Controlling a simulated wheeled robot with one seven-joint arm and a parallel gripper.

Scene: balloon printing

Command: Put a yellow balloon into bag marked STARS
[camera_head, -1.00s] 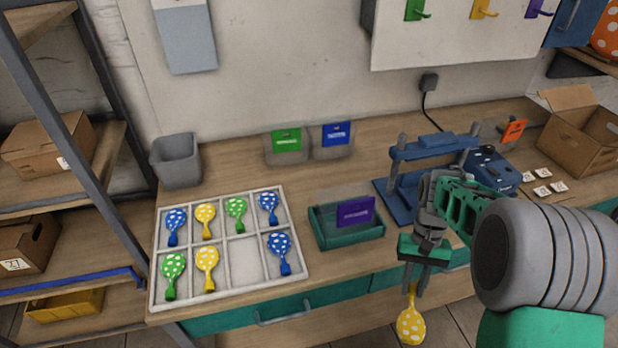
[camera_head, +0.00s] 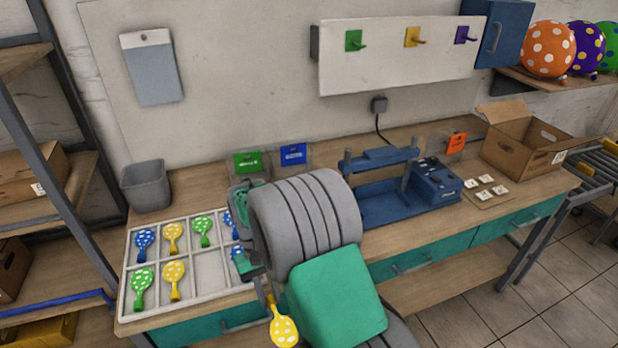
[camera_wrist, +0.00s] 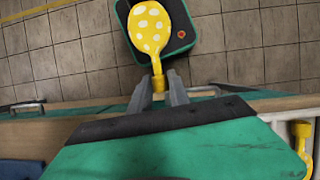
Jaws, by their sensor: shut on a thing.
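My gripper (camera_wrist: 158,92) is shut on the neck of a yellow balloon with white dots (camera_wrist: 150,32). The held balloon also shows in the head view (camera_head: 284,331), low in front of the bench edge, with my gripper mostly hidden by my arm. A green-marked bag (camera_head: 247,162) and a blue-marked bag (camera_head: 293,155) stand at the back of the bench. Their lettering is too small to read. The purple-marked bag and its teal tray, seen earlier, are hidden behind my arm.
A white divided tray (camera_head: 128,291) at left holds several dotted balloons, two of them yellow. A grey bin (camera_head: 146,186) stands behind it. A blue press (camera_head: 385,205) and an open cardboard box (camera_head: 523,150) stand to the right. The bench's front edge is close to the held balloon.

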